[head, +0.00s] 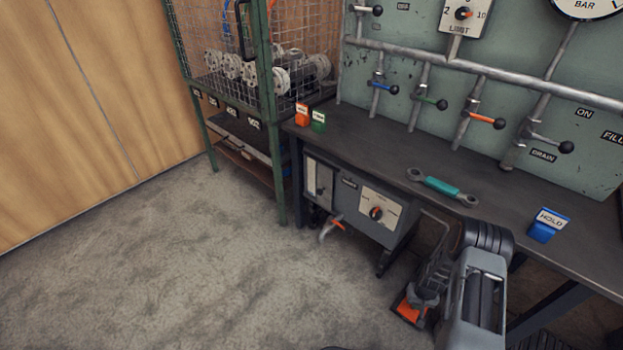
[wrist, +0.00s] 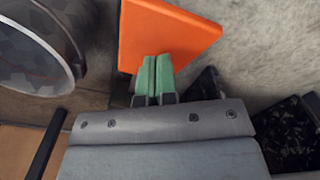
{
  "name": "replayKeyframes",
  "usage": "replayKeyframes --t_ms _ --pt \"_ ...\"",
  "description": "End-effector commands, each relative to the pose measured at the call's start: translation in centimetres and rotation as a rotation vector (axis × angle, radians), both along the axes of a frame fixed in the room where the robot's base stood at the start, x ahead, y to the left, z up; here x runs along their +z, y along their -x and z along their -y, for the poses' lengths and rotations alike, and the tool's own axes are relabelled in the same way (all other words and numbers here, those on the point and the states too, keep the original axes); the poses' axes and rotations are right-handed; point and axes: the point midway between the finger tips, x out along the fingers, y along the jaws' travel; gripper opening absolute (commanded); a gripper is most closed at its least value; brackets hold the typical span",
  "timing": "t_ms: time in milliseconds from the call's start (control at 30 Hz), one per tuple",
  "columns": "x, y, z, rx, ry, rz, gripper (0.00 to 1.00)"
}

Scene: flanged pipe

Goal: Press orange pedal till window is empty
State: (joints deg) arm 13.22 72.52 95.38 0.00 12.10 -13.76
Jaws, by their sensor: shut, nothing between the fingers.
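The orange pedal (head: 408,311) is low near the floor, in front of the bench and partly hidden by my arm in the head view. In the wrist view its flat orange plate (wrist: 165,32) lies straight ahead of my gripper (wrist: 155,72). The green fingertips are shut together and empty, and overlap the plate's near edge. I cannot tell whether they touch it. In the head view my gripper (head: 421,299) is over the pedal. A small window-like panel (head: 319,181) is on the grey unit under the bench; its contents are too small to read.
A wrench (head: 442,188) and a blue HOLD block (head: 548,224) lie on the bench. A wire cage (head: 228,75) stands behind. The floor (head: 190,270) at left is clear.

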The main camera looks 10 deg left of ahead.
Motion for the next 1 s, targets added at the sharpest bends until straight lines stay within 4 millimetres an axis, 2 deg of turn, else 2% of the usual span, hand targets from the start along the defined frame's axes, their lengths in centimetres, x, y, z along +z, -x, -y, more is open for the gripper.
replayKeyframes --t_ms 233,1000 --pt "-0.5 0.0 0.0 0.000 0.000 0.000 0.00" --pt "-5.3 0.0 0.0 0.000 0.000 0.000 0.00"
